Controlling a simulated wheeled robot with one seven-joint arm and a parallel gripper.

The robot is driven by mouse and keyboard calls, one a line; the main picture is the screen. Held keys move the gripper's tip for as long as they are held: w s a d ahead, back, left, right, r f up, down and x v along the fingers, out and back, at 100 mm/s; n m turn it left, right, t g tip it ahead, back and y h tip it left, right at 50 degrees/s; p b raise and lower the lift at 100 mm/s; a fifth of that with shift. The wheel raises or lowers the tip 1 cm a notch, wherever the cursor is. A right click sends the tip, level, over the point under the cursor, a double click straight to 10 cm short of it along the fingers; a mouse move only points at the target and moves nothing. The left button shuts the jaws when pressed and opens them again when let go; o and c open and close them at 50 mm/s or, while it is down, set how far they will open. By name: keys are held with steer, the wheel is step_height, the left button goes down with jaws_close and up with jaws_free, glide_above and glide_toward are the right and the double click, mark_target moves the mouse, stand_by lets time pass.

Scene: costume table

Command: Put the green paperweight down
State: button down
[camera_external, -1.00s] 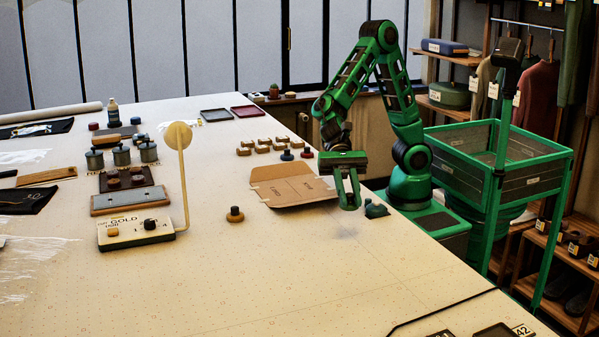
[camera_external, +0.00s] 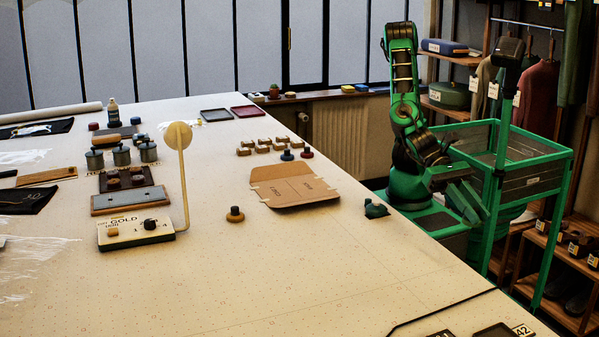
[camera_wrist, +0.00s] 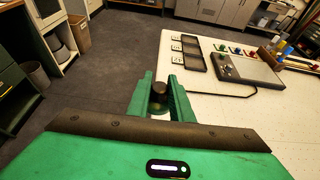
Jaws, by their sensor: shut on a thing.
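My gripper (camera_external: 468,204) is off the right edge of the table, beside the green wire-sided cart. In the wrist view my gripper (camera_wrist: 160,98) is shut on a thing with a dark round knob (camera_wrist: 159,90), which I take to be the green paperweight. Its green body is not clear there, and the external view does not show the held thing clearly. The wrist view shows floor to the left and the white tabletop (camera_wrist: 225,108) to the right. A small dark green object (camera_external: 375,209) sits near the table's right edge.
A cardboard sheet (camera_external: 294,187) lies near the right edge. A mustard knobbed weight (camera_external: 235,214), a blue one (camera_external: 287,155) and a red one (camera_external: 307,153) stand on the table. The green cart (camera_external: 530,168) stands close to my arm. The table's front middle is clear.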

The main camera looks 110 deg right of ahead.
glide_above(421, 264)
steer(key=f, duration=0.7)
steer(key=shift+a, duration=0.4)
steer(key=shift+f, duration=1.95)
steer(key=c, duration=1.6)
jaws_free()
steer(key=shift+f, duration=0.1)
steer(key=shift+d+r, duration=0.2)
steer(key=shift+d, duration=0.15)
steer(key=v, duration=1.1)
steer(key=shift+d+r, duration=0.1)
steer(key=shift+d, duration=0.05)
